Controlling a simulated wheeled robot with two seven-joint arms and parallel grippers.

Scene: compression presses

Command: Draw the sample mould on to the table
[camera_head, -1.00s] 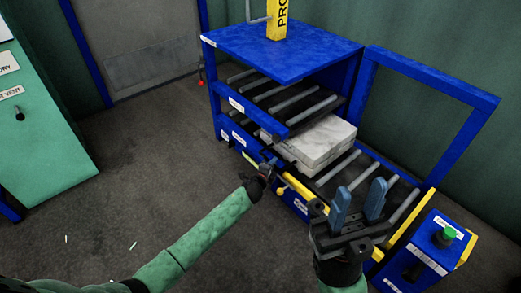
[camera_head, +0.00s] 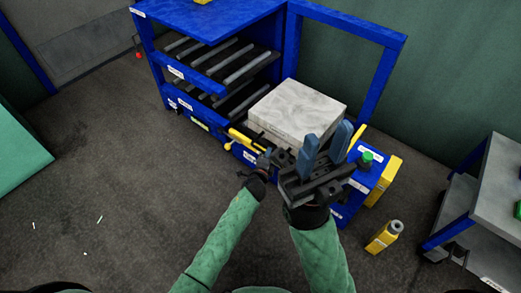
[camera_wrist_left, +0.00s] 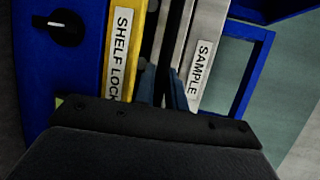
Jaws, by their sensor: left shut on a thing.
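The sample mould (camera_head: 300,108) is a pale grey, square slab lying flat in front of the blue frame, outside the shelf bay. In the left wrist view its metal edge carries a SAMPLE label (camera_wrist_left: 201,75). My left gripper (camera_head: 265,160) is shut on the mould's near edge; in the left wrist view its blue fingers (camera_wrist_left: 164,88) are at that edge, and the exact grip is partly hidden. The table under the mould is mostly hidden. My right gripper (camera_head: 328,143) is open and empty, in front of the mould's right near corner in the picture.
The blue rack (camera_head: 205,22) has roller shelves (camera_head: 225,62) on the left. A yellow SHELF LOCK strip (camera_wrist_left: 119,50) runs beside the mould. A blue box with a green button (camera_head: 366,158) stands right. A yellow bottle (camera_head: 384,236) and a grey cart (camera_head: 490,190) are farther right.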

